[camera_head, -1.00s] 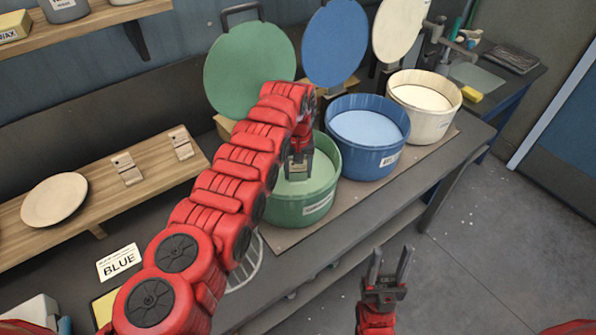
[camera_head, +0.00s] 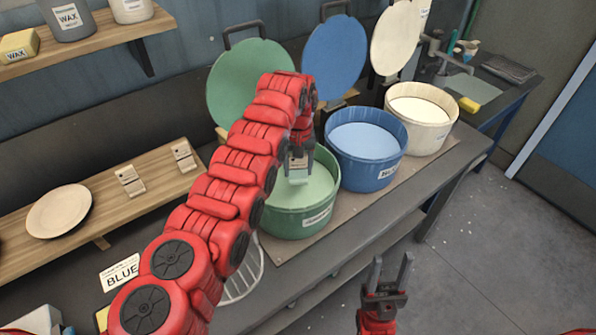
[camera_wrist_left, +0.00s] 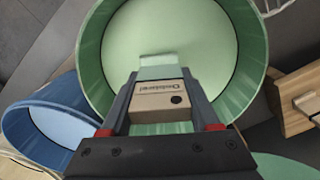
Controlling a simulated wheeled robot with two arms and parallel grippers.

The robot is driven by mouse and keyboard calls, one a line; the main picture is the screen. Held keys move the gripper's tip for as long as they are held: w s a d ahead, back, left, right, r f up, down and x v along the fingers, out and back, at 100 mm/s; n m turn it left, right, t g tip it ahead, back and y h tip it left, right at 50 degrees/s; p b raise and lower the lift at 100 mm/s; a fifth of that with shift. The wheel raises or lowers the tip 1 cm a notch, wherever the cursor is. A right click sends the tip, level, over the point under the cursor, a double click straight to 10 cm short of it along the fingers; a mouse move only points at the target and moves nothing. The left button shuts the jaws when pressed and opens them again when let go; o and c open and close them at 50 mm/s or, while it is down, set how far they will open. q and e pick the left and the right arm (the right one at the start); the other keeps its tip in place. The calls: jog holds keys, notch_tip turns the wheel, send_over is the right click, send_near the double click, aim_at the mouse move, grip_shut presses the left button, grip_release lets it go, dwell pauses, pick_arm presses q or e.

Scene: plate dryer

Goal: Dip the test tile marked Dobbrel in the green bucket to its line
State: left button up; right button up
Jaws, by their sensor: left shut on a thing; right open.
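The test tile (camera_head: 298,165) is held upright by my left gripper (camera_head: 299,154), over the green bucket (camera_head: 297,222). In the left wrist view the tile (camera_wrist_left: 160,101) is pale tan with a dark hole and a name reading Dobbrel, upside down. Its far end is coated pale green. The tile appears to hang just above the pale green liquid (camera_head: 318,184), inside the rim; exact clearance is hard to tell. My left gripper (camera_wrist_left: 160,92) is shut on the tile's upper part. My right gripper (camera_head: 387,273) is open and empty, in front of the bench.
A blue bucket (camera_head: 365,170) and a cream bucket (camera_head: 424,130) stand to the right. Round lids stand behind. A wooden board (camera_head: 92,205) carries a plate (camera_head: 58,211) and two tiles (camera_head: 130,180). A BLUE card (camera_head: 121,273) lies nearer. Floor at right is clear.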

pick_arm(q)
jog(key=shift+r, duration=1.85)
dwell(0.5)
dwell(0.5)
